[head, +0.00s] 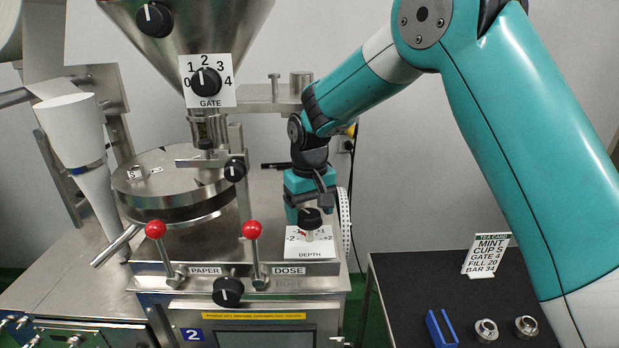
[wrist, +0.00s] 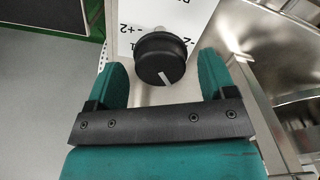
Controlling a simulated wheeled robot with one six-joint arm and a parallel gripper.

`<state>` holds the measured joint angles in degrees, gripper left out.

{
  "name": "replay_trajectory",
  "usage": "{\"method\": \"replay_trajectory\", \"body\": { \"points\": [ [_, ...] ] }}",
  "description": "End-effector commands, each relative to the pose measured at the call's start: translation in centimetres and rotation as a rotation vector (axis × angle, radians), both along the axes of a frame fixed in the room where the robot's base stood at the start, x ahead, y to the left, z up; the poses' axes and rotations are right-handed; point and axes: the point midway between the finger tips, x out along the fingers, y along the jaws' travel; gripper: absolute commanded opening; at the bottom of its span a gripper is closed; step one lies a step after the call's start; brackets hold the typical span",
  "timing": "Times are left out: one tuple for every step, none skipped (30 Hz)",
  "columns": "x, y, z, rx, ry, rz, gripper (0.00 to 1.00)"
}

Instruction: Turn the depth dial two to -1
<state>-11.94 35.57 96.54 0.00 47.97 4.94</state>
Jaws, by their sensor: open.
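The depth dial is a black round knob (head: 311,217) on a white plate marked DEPTH (head: 309,254), at the right front of machine 2. In the head view, -2 and +2 show on the plate; the marks between are partly hidden by the knob. In the wrist view, the knob (wrist: 160,58) has a white line on its face, and +2 shows beside it. Which mark the dial is set to cannot be told. My gripper (head: 318,192) is just behind and above the knob. In the wrist view, its open teal fingers (wrist: 162,70) lie either side of the knob, apparently clear of it.
Red-topped PAPER (head: 155,230) and DOSE (head: 252,230) levers stand left of the dial. A GATE dial (head: 206,82) is above on the hopper (head: 190,30). A dark table (head: 400,285) at right holds a tea card (head: 487,256), a blue holder (head: 440,328) and two metal rings.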

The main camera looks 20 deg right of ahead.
Motion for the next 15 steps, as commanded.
{"method": "replay_trajectory", "body": {
  "points": [
    [0.1,0.0,0.7,0.002,-0.007,0.000,0.77],
    [0.1,0.0,1.3,0.002,-0.008,0.000,0.77],
    [0.1,0.0,2.1,0.002,-0.009,0.000,0.77],
    [0.1,0.0,2.8,0.002,-0.010,0.000,0.77],
    [0.1,0.0,3.6,0.002,-0.010,0.000,0.77],
    [0.1,0.0,4.6,0.002,-0.011,0.000,0.77],
    [0.1,0.0,5.4,0.002,-0.010,0.000,0.77],
    [0.1,0.0,6.2,0.002,-0.011,0.000,0.77],
    [0.1,0.0,7.2,0.002,-0.010,0.000,0.77],
    [0.1,0.0,8.1,0.002,-0.010,0.000,0.77],
    [0.1,0.0,8.8,0.002,-0.010,0.000,0.77],
    [0.1,0.0,9.8,0.002,-0.009,0.000,0.77],
    [0.1,0.0,10.6,0.002,-0.010,0.000,0.77],
    [0.1,0.0,11.3,0.002,-0.010,0.000,0.77],
    [0.1,0.0,12.2,0.002,-0.009,0.000,0.77]
  ]
}}
